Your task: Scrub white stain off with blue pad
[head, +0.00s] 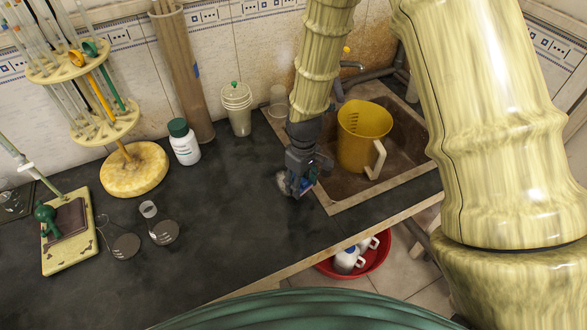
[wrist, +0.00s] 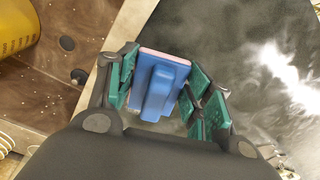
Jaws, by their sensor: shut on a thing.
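My gripper (head: 299,182) is low over the dark bench top, just left of the sink. In the wrist view, its green-padded fingers (wrist: 160,90) are shut on the blue pad (wrist: 155,88), which has a raised blue grip and a pale pinkish edge. A small bit of the blue pad (head: 307,184) shows in the head view. I cannot tell whether the pad touches the bench.
The sink (head: 405,120) holds a yellow jug (head: 362,135). Glass flasks (head: 162,230) stand at front left. The bench between flasks and gripper is clear.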

